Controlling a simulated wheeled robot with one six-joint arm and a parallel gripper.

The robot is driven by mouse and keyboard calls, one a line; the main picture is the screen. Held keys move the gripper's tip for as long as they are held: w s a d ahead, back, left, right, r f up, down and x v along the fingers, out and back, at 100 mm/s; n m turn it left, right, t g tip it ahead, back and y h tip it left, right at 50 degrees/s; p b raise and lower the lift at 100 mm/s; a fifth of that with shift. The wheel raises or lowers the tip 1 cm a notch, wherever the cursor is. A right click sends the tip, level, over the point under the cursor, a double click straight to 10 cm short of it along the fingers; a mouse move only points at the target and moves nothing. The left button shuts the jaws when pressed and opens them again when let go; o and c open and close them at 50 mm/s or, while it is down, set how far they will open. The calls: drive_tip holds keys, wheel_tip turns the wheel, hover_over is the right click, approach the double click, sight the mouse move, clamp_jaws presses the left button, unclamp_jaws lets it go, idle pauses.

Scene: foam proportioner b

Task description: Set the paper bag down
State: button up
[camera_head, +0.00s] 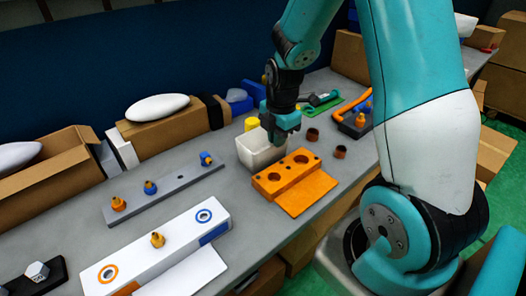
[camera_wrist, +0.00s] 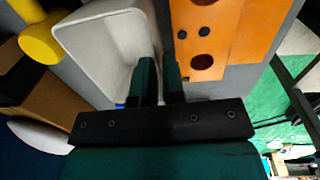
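I see nothing that I can clearly tell is a paper bag. A white open-topped container (camera_head: 255,158) is at the middle of the grey table, and it fills the upper left of the wrist view (camera_wrist: 98,48). My gripper (camera_head: 280,138) points down at its right rim. In the wrist view my gripper's two fingers (camera_wrist: 160,78) are close together, one on each side of the container's wall, and appear shut on it. The container looks upright and empty. I cannot tell whether its bottom touches the table.
An orange block with holes (camera_head: 287,173) is close to the container's right. A yellow cylinder (camera_head: 251,124) stands behind it. A grey bar with knobs (camera_head: 165,194) and a white panel (camera_head: 158,248) lie to the left. Cardboard boxes (camera_head: 50,172) line the back. Bare table lies left of the container.

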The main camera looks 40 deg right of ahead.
sight(273, 160)
drive_tip(key=shift+w+a+f, duration=0.1)
drive_tip(key=shift+a+f, duration=0.05)
drive_tip(key=shift+f, duration=0.75)
drive_tip(key=shift+w+a+f, duration=0.1)
drive_tip(key=shift+a+f, duration=0.05)
drive_tip(key=shift+f, duration=0.75)
drive_tip(key=shift+w+a+f, duration=0.1)
drive_tip(key=shift+a+f, duration=0.05)
drive_tip(key=shift+f, duration=0.75)
clamp_jaws()
drive_tip(key=shift+r, duration=0.1)
